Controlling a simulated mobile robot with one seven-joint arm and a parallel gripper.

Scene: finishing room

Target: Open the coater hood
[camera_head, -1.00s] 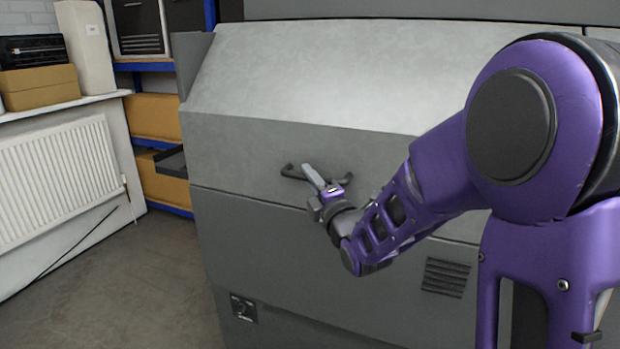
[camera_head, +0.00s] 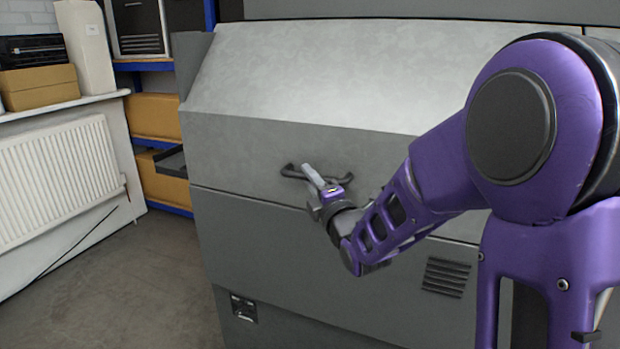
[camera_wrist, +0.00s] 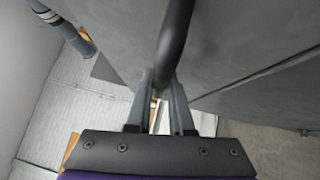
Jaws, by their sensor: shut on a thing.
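The coater hood (camera_head: 300,75) is the large grey sloped cover of the machine; it looks shut, its lower edge meeting the panel below along a seam. Its dark bar handle (camera_head: 291,171) is on the hood's lower front face. My gripper (camera_head: 314,178) is at the handle, near its middle. In the wrist view, the gripper (camera_wrist: 160,92) has its two grey fingers on either side of the dark handle bar (camera_wrist: 174,40), shut on it. Part of the handle is hidden behind the fingers.
A radiator (camera_head: 60,170) and a shelf with boxes (camera_head: 40,87) stand at the left. A blue rack with cardboard boxes (camera_head: 155,117) is behind. A dark tray (camera_head: 172,162) sticks out beside the machine. The floor (camera_head: 130,285) at the left front is mostly clear.

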